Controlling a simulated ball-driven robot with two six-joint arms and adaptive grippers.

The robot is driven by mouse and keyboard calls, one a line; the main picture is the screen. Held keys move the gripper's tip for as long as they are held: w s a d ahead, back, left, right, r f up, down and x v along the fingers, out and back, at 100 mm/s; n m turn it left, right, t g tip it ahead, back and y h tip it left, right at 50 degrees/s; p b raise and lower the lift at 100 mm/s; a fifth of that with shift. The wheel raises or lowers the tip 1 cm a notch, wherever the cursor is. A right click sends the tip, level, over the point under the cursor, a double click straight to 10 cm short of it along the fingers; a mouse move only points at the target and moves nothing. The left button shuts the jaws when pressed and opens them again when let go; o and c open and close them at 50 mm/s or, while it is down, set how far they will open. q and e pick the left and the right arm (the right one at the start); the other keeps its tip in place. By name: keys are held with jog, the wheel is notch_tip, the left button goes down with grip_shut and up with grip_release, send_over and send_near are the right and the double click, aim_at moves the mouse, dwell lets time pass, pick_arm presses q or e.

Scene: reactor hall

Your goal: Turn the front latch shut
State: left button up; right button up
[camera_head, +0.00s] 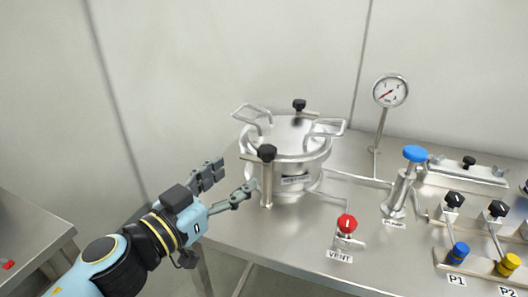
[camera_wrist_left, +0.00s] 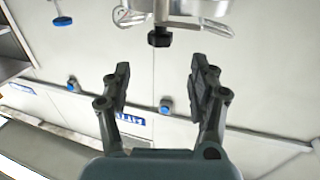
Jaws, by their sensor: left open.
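The steel vessel (camera_head: 292,172) stands on the bench with its lid on. The front latch (camera_head: 267,153) has a black knob on a steel post at the vessel's front left. A short bar at this knob points left, out from the lid. In the left wrist view the black knob (camera_wrist_left: 160,38) shows beyond the fingertips. My left gripper (camera_head: 232,178) is open and empty, just left of the latch post and a little lower than the knob. Its two spread fingers also show in the left wrist view (camera_wrist_left: 160,70), apart from the knob. My right gripper is out of view.
A back latch (camera_head: 299,105) and two lid handles (camera_head: 329,126) rise from the vessel. A red vent knob (camera_head: 347,223), a blue-topped pump (camera_head: 415,154) and a pressure gauge (camera_head: 390,91) stand right. Valves (camera_head: 454,200) crowd the far right.

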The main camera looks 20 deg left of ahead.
aim_at(261, 155)
pick_arm(q)
jog(key=x, duration=1)
jog(key=shift+w+d, duration=0.1)
jog(key=shift+w, duration=0.1)
